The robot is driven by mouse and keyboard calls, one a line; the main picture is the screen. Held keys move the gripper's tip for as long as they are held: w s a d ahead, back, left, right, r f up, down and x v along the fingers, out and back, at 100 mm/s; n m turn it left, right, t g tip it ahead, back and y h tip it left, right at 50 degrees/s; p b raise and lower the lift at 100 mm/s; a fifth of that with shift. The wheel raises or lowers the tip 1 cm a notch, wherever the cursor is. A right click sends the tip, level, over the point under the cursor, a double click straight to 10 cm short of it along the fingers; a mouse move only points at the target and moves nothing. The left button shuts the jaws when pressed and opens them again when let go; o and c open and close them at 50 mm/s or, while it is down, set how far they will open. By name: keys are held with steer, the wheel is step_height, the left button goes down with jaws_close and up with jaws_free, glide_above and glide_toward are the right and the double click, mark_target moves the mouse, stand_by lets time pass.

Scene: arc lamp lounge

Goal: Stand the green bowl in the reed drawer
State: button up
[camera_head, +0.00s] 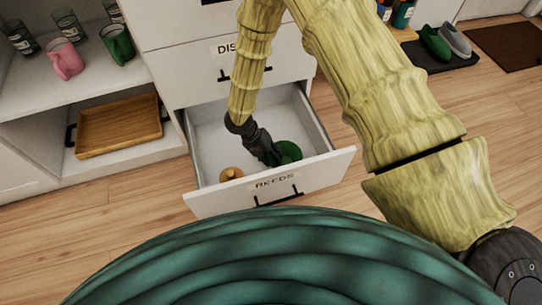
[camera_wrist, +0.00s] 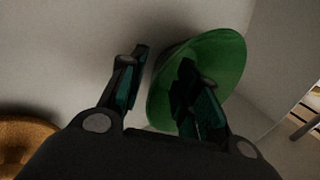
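The reed drawer (camera_head: 318,165), labelled "REEDS", is pulled open below another drawer. The green bowl (camera_head: 289,151) is inside it, towards the right front corner, partly hidden by my gripper (camera_head: 268,156). In the wrist view the bowl (camera_wrist: 224,58) shows its inside, with its rim running up between my fingers. My gripper (camera_wrist: 163,60) has its fingers apart, one over the bowl's inside and one outside the rim. A gap shows beside the left finger. I cannot tell whether the bowl rests flat on the drawer floor.
An orange-brown round object (camera_head: 231,174) sits in the drawer's front left; it shows in the wrist view (camera_wrist: 24,138). Shoes (camera_head: 434,41) lie on a dark mat at right.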

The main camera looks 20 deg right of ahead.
steer(key=shift+r, duration=0.1)
steer(key=p+v, duration=0.5)
steer(key=v, duration=0.7)
stand_by(1.1)
